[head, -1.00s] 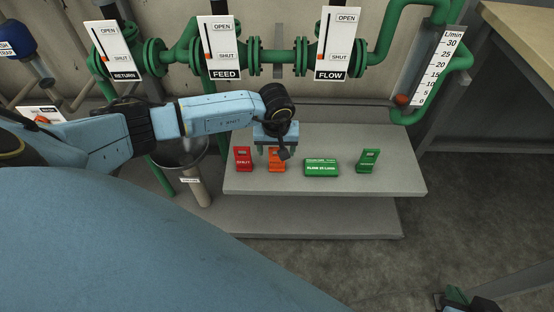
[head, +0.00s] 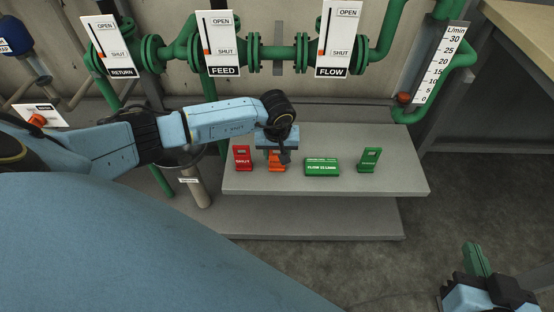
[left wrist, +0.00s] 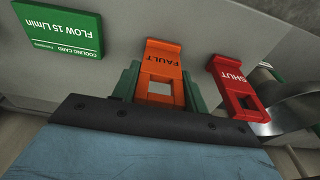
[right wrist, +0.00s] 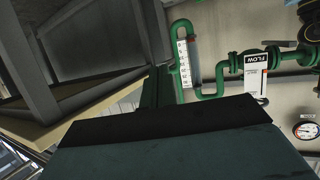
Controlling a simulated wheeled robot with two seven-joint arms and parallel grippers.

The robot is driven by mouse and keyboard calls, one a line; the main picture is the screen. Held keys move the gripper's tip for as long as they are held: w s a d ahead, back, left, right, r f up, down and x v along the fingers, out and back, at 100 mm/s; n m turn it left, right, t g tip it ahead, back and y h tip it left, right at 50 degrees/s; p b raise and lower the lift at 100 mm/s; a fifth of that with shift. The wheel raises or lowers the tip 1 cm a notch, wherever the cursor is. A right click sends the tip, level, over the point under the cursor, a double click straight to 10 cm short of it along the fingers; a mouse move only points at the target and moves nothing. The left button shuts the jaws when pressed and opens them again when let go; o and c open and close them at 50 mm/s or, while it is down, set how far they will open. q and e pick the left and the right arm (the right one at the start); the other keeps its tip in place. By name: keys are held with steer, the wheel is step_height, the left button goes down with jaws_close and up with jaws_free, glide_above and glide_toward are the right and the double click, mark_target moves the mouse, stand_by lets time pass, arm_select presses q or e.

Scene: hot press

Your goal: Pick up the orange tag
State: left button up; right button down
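The orange tag (head: 277,166), marked FAULT in the left wrist view (left wrist: 162,70), stands on the grey shelf (head: 330,188) between a red SHUT tag (head: 242,158) and a green flow card (head: 322,167). My left gripper (head: 277,156) is over it from above.
A green tag (head: 369,160) stands at the shelf's right. Green pipes with FEED (head: 223,72) and FLOW (head: 332,72) signs run behind. A funnel (head: 180,157) is left of the shelf. A wooden bench (head: 525,35) is at the far right.

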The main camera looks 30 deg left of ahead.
arm_select(q)
steer(key=c, duration=0.4)
steer(key=shift+r, duration=0.15)
